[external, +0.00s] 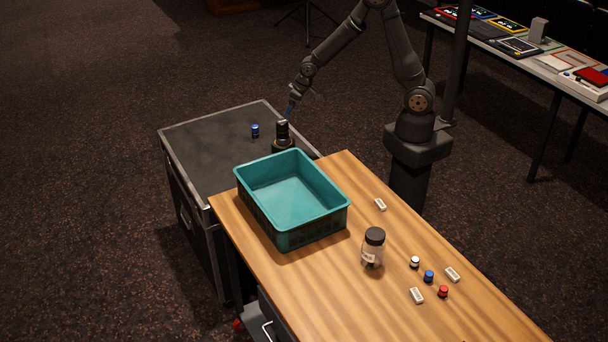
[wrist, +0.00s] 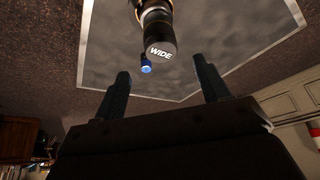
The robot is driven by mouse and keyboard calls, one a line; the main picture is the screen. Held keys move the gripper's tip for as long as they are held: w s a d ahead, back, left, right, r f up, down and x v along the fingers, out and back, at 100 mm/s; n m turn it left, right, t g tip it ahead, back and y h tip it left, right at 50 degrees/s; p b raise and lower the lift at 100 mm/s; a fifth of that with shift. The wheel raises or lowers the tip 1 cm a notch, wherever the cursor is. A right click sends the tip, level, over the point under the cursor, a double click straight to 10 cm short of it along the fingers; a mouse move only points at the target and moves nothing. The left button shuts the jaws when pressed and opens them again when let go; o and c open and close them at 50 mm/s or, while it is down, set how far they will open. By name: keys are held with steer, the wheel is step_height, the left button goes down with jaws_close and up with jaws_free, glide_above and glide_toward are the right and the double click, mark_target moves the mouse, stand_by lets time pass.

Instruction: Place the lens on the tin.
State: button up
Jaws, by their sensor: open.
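A black lens (external: 282,130) marked "WIDE" stands upright on the dark top of the case. It also shows in the wrist view (wrist: 160,40). Below it is a wider dark round part (external: 283,146) with a brownish-gold edge in the wrist view; I cannot tell whether this is a separate tin or part of the lens. My gripper (external: 288,115) is just above and beside the lens top. In the wrist view my gripper (wrist: 162,78) has its fingers apart with nothing between them, and the lens is beyond them.
A small blue pot (external: 255,131) stands left of the lens. A teal crate (external: 292,235) sits close by on the wooden table (external: 320,280). A black-lidded jar (external: 373,250), small pots and white blocks stand farther right. The case top (external: 200,150) is clear on its left.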

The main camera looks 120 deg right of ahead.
mark_target(284, 122)
steer(key=shift+v, duration=1.1)
steer(key=shift+x, duration=6.15)
steer(key=shift+r, duration=0.1)
